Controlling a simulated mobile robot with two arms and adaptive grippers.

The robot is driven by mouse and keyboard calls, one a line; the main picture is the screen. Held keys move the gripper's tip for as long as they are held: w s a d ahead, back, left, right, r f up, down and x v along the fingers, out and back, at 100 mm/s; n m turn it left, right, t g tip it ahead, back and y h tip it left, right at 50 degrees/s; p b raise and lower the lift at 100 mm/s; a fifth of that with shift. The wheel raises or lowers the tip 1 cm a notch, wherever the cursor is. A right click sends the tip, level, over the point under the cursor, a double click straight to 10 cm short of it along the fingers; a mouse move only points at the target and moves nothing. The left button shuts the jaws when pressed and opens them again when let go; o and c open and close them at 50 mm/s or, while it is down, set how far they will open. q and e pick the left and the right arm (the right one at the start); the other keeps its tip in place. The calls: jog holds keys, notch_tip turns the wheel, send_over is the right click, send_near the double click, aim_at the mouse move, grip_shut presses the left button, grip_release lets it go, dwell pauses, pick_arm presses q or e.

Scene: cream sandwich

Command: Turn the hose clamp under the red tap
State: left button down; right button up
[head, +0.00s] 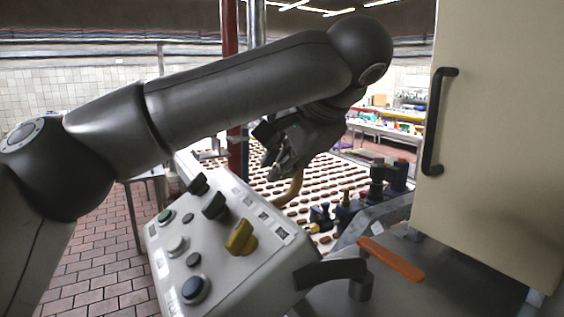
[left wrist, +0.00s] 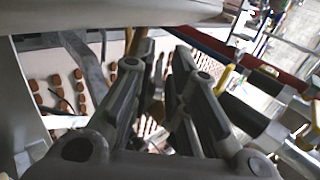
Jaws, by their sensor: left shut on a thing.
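My left gripper (head: 276,158) hangs from my arm in the middle of the head view, its fingers pointing down beside a tan hose (head: 291,190). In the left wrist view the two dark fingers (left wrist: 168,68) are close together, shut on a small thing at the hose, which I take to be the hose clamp. The clamp is mostly hidden by the fingers, so its turn angle cannot be told. I cannot clearly make out a red tap; an orange-red lever (head: 390,259) lies at the lower right. My right gripper is not in view.
A control box (head: 235,270) with knobs and buttons stands in front of the gripper. Behind it runs a conveyor (head: 335,182) with rows of brown biscuits. A beige cabinet door (head: 500,130) with a black handle closes off the right. A red pole (head: 229,40) stands behind my arm.

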pick_arm(q)
jog(key=shift+f+t+y+b, duration=0.25)
jog(key=shift+t+y+b, duration=0.2)
jog(key=shift+b, duration=0.4)
jog(key=shift+s+d+f+t+y+b, duration=0.15)
jog(key=shift+t+y+b, duration=0.9)
jog(key=shift+b, duration=1.45)
jog(key=shift+s+d+f+t+y+b, duration=0.15)
jog(key=shift+t+y+b, duration=0.45)
jog(key=shift+t+b, duration=1.3)
jog(key=shift+a+g+b, duration=0.1)
jog(key=shift+g+b, duration=0.45)
jog(key=shift+g, duration=0.05)
jog(key=c, duration=1.6)
grip_release()
jog(key=v, duration=1.2)
jog(key=shift+o, duration=0.3)
